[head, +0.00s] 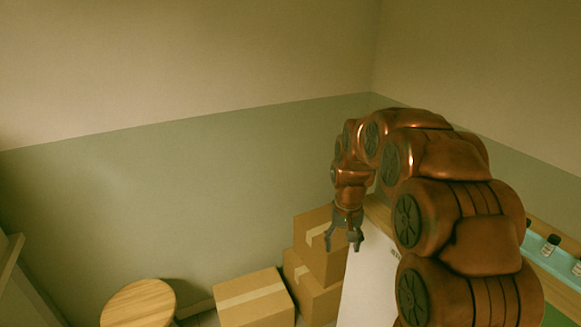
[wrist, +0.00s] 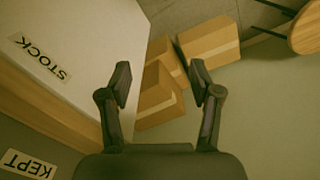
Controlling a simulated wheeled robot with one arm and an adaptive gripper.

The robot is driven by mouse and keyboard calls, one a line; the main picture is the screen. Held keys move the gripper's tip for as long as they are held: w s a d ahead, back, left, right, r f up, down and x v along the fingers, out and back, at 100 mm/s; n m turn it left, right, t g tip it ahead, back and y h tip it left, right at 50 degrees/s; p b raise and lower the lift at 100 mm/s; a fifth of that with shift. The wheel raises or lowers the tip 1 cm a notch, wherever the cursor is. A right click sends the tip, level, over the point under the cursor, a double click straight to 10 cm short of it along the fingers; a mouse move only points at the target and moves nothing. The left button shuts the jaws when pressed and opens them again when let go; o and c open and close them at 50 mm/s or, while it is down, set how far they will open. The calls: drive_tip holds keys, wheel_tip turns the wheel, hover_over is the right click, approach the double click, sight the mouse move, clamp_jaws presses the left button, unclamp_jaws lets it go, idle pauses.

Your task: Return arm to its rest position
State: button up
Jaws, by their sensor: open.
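My arm is copper-coloured and arches up from the lower right of the head view, its end hanging down. My gripper (head: 345,240) points downward in front of the cardboard boxes in that view. In the wrist view my gripper (wrist: 160,80) has its two dark fingers spread wide with nothing between them. It is open and empty. Part of the white panel and the shelf behind is hidden by my arm in the head view.
Cardboard boxes (head: 252,298) stand by the wall, some stacked. A round wooden stool (head: 138,302) is at lower left. A white surface with a STOCK label (wrist: 40,58) and a KEPT label (wrist: 28,164) lie left in the wrist view. Small bottles (head: 551,244) stand far right.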

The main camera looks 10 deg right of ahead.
drive_tip(key=s+a+r+n+g, duration=0.1)
drive_tip(key=s+a+r, duration=0.1)
drive_tip(key=s, duration=1.6)
drive_tip(key=s+a+r+n, duration=0.1)
drive_tip(key=s+a+r, duration=0.2)
drive_tip(key=s, duration=1.4)
drive_tip(key=shift+s+r+g, duration=0.15)
drive_tip(key=shift+s+g, duration=0.25)
